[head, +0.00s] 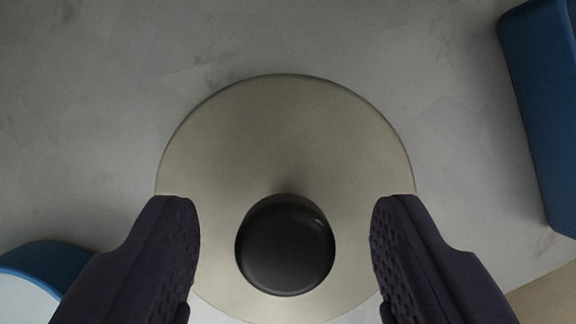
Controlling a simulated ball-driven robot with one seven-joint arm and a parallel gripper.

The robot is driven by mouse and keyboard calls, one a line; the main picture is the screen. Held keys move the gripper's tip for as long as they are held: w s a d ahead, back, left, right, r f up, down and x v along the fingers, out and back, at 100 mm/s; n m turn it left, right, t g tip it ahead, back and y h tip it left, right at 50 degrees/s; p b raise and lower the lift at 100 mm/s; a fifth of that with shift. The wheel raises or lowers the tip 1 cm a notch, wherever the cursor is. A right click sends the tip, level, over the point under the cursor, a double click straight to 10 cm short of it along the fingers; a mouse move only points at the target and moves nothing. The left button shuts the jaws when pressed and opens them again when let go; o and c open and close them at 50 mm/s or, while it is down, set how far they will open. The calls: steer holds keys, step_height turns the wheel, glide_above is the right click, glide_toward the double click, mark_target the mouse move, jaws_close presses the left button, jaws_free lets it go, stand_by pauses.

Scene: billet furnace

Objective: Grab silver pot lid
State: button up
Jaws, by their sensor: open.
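The silver pot lid (285,130) lies on the grey surface in the middle of the head view, seen from above. Its round black knob (285,246) sits in the lower middle of the picture. My gripper (285,228) is open, with one dark finger on each side of the knob. There is a clear gap between each finger and the knob. The fingers cover parts of the lid's lower left and lower right edges. I cannot tell how high the fingertips are above the lid.
A blue object (545,110) stands at the right edge. A round blue-rimmed object (45,258) with a pale inside shows at the lower left, partly behind the left finger. A tan area (548,300) is at the lower right corner. The grey surface (150,80) above the lid is clear.

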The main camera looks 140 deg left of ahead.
steer(key=shift+r, duration=0.1)
jaws_close()
